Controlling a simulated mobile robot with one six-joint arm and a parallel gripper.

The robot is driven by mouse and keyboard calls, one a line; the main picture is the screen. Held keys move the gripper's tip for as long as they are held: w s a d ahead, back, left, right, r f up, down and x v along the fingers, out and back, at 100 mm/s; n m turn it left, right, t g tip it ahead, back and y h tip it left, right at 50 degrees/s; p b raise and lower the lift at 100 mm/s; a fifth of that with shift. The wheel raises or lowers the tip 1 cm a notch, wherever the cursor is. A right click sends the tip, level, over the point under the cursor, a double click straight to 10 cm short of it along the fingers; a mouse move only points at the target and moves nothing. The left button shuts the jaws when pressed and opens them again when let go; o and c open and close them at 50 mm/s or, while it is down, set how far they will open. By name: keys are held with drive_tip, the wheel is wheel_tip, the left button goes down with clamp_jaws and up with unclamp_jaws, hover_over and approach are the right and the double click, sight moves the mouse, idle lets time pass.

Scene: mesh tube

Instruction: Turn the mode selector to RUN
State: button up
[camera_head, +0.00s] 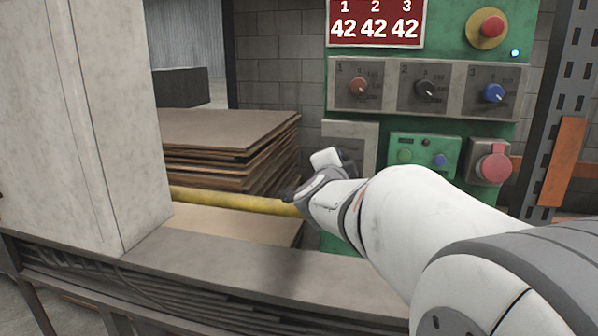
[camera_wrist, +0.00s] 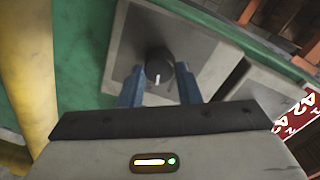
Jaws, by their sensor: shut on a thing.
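The mode selector is a black round knob (camera_wrist: 158,62) with a white pointer mark, on a grey square plate (camera_wrist: 125,48). In the wrist view the mark points toward the bottom of the picture. My gripper (camera_wrist: 159,80) has its two blue fingers on either side of the knob, shut on it. In the head view my gripper (camera_head: 328,172) is in front of the grey selector plate (camera_head: 345,131) on the green panel and hides the knob. I cannot read any RUN label in either view.
Above are three dials, brown (camera_head: 359,87), black (camera_head: 425,89) and blue (camera_head: 493,93), and a red stop button (camera_head: 491,28). A red display (camera_head: 375,22) reads 42 42 42. A yellow bar (camera_head: 230,201) and stacked sheets (camera_head: 215,140) lie left of my gripper.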

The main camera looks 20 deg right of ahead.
drive_tip(key=shift+w+a+m+b, duration=0.1)
drive_tip(key=shift+m+b, duration=0.4)
drive_tip(key=shift+m, duration=0.7)
drive_tip(key=shift+r, duration=0.1)
drive_tip(key=o, duration=1)
drive_tip(key=shift+c, duration=0.2)
drive_tip(key=p+v, duration=0.3)
drive_tip(key=v, duration=0.4)
drive_tip(key=shift+s, duration=0.4)
drive_tip(key=shift+a, duration=0.15)
